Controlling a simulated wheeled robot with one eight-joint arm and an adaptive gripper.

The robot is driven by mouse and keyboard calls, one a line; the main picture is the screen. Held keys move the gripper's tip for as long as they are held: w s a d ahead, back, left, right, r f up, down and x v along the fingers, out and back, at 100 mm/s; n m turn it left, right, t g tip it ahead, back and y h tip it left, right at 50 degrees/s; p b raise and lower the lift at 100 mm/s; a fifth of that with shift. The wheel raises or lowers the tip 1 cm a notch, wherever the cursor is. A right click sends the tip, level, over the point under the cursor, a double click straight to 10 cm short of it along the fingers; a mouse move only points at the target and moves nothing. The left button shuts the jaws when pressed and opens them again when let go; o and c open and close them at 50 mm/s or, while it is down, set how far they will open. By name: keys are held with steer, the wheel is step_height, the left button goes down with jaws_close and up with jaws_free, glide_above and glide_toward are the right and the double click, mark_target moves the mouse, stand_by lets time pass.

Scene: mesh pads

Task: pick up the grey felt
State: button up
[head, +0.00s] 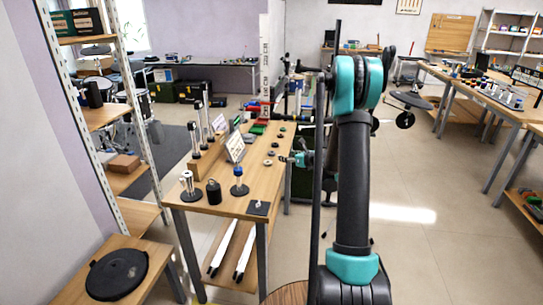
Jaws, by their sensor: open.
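Several small round pads lie in a row along the right side of the wooden table in the head view. They include a brownish pad (268,162), a greyish pad (271,153) and a dark pad (275,143). They are too small for me to tell for certain which is the grey felt. My gripper (284,159) is at the table's right edge, just right of the nearest pads, pointing left. It is open and seems empty. Its fingers are small and hard to make out.
A shelf rack (140,120) stands left. Open floor (440,230) lies right.

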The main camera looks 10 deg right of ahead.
mark_target(273, 153)
steer(key=x, duration=1.2)
steer(key=shift+w, duration=0.15)
steer(key=shift+c, duration=0.5)
steer(key=c, duration=0.7)
